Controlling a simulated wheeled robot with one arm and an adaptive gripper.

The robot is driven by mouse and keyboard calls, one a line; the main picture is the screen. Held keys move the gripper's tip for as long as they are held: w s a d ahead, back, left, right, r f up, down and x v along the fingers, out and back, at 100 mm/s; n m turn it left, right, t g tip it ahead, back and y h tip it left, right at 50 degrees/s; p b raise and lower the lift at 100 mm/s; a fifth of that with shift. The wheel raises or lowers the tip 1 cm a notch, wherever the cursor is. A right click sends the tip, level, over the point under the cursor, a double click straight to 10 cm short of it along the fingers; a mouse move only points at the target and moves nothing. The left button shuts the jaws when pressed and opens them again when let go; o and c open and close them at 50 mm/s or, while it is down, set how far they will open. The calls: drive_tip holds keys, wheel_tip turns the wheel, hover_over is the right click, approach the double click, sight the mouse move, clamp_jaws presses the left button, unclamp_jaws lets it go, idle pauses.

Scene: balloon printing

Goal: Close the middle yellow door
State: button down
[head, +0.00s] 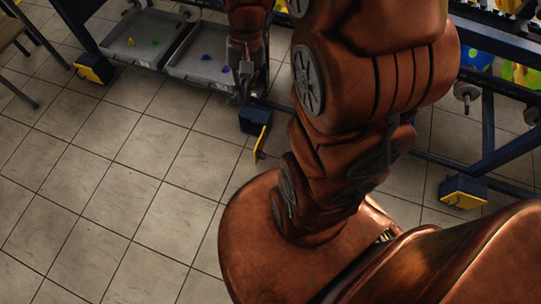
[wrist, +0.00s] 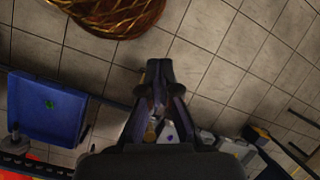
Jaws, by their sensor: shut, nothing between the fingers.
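The middle yellow door (head: 260,143) hangs open from a small dark blue box (head: 254,120) at the foot of the rack in the head view. It stands out from the box toward the floor in front. My gripper (head: 238,98) is just left of and above that box, pointing down beside the grey tray; whether it touches the box I cannot tell. The middle door cannot be made out clearly in the wrist view.
Another yellow-fronted box (head: 93,68) stands at the left and one (head: 463,191) at the right. Grey trays (head: 200,68) with small coloured pieces lie behind. A blue tray (wrist: 45,108) shows in the wrist view. The tiled floor (head: 120,190) at left is clear.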

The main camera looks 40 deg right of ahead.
drive_tip(key=w+d+f+m+t+y+b, duration=0.1)
drive_tip(key=w+d+f+m+b, duration=0.3)
drive_tip(key=f, duration=0.7)
drive_tip(key=w+d+f+m+y+b, duration=0.1)
drive_tip(key=w+d+f+m+b, duration=0.1)
drive_tip(key=d+f+b, duration=0.6)
drive_tip(key=w+d+f+m+t+y+b, duration=0.1)
drive_tip(key=w+d+f+m+y+b, duration=0.15)
drive_tip(key=f, duration=1.05)
drive_tip(key=s+d+f+m+t+b, duration=0.1)
drive_tip(key=d+f+m+b, duration=0.25)
drive_tip(key=f, duration=0.65)
drive_tip(key=s+d+f+m+t+b, duration=0.15)
drive_tip(key=d+f+b, duration=0.25)
drive_tip(key=f, duration=0.6)
drive_tip(key=d+f+m+t+b, duration=0.2)
drive_tip(key=d+f+m+b, duration=0.15)
drive_tip(key=f, duration=0.65)
drive_tip(key=a+r+b+x, duration=0.2)
drive_tip(key=b+x, duration=0.2)
drive_tip(key=x, duration=0.8)
drive_tip(key=shift+w+f+n+b, duration=0.25)
drive_tip(key=shift+w+n+b, duration=0.05)
drive_tip(key=shift+w, duration=0.15)
